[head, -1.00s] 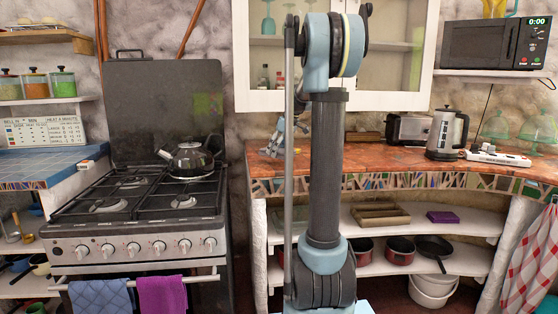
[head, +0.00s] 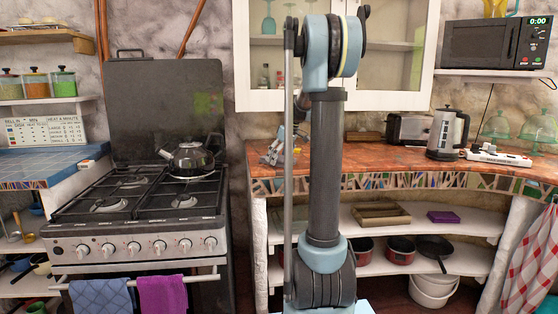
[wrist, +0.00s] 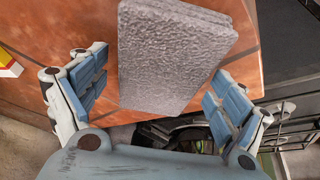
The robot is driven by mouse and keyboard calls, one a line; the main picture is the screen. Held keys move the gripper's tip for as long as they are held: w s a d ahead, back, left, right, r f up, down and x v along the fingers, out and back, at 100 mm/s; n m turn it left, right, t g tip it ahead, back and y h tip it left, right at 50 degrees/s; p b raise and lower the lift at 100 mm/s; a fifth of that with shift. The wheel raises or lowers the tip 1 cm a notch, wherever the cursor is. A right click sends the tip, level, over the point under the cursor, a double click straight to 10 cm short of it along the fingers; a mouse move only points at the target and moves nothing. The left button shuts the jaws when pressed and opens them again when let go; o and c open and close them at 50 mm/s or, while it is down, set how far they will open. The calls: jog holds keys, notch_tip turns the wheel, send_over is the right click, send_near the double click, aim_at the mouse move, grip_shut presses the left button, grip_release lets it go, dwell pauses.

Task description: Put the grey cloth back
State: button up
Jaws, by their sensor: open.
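The grey cloth (wrist: 178,55) shows in the wrist view as a thick, folded rectangular pad with a rough texture. It lies on the orange-brown counter top. My gripper (wrist: 158,95) is open, with one blue-padded finger to the left of the cloth and one to the right. The fingers are apart from the cloth, and it extends beyond them at the top of the picture. In the head view my gripper (head: 273,150) is low over the left end of the counter, partly behind my arm. I cannot make out the cloth clearly there.
The counter (head: 390,158) has a mosaic front edge. A toaster (head: 409,128), an electric kettle (head: 446,134) and a power strip (head: 498,156) stand to the right. The stove (head: 140,215) with a dark kettle (head: 192,158) is to the left. A wall cabinet (head: 400,100) hangs above.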

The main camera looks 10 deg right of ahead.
jog(key=shift+r, duration=0.1)
jog(key=v, duration=1.2)
jog(key=s+a+f+m+h, duration=0.1)
jog(key=s+f+m, duration=0.2)
jog(key=s+f, duration=0.6)
jog(key=s+a+f+m+h, duration=0.1)
jog(key=s+f+m, duration=0.2)
jog(key=s+f, duration=0.7)
jog(key=s+a+f+m+g+h, duration=0.1)
jog(key=s+f, duration=0.8)
jog(key=s, duration=1.2)
jog(key=shift+s+a+m, duration=0.2)
jog(key=shift+a+m, duration=0.2)
jog(key=shift+m, duration=0.5)
jog(key=shift+f, duration=0.15)
